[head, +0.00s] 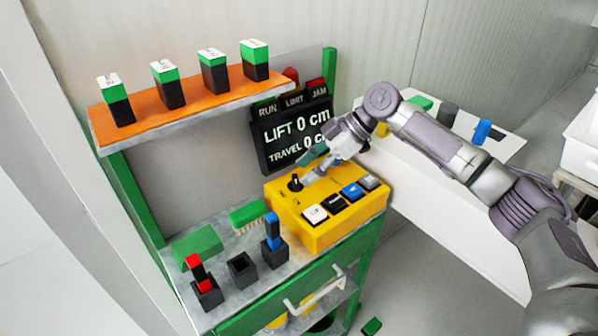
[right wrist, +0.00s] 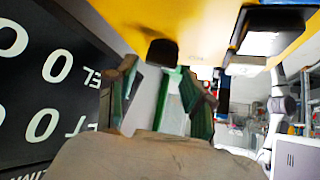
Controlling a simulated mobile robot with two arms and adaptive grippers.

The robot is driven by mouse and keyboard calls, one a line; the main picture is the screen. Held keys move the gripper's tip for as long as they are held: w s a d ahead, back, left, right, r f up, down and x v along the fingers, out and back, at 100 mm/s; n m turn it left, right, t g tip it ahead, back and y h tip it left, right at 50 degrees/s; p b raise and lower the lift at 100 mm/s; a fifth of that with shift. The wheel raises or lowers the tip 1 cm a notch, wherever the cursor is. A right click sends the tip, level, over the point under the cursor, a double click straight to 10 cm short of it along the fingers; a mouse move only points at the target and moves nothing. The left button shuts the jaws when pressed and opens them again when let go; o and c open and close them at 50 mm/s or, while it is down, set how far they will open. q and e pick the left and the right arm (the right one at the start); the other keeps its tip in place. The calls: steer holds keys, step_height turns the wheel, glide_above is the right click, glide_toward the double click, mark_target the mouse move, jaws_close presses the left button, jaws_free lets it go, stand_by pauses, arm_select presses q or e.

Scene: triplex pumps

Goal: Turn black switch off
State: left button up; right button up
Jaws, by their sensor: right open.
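The black switch (head: 295,183) stands up from the back left corner of the yellow control box (head: 319,237). In the right wrist view the black switch (right wrist: 162,52) shows as a dark knob against the yellow face, just beyond and between the fingertips. My right gripper (head: 309,168) is open beside the switch, coming from the right above the box. In the right wrist view my gripper (right wrist: 157,70) has its two fingers spread, with a gap to the knob; contact cannot be told. My left gripper is not in view.
White, black, blue and grey buttons line the box's front. A display (head: 295,134) reading LIFT 0 cm and TRAVEL 0 cm stands close behind the gripper. An orange shelf (head: 190,107) holds several green-black blocks. A brush (head: 248,216) and small holders sit left of the box.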

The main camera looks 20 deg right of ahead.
mark_target(296, 183)
steer(key=shift+x, duration=1.05)
steer(key=shift+a+f, duration=0.25)
steer(key=shift+a, duration=0.05)
steer(key=shift+c, duration=0.2)
steer(key=c, duration=0.8)
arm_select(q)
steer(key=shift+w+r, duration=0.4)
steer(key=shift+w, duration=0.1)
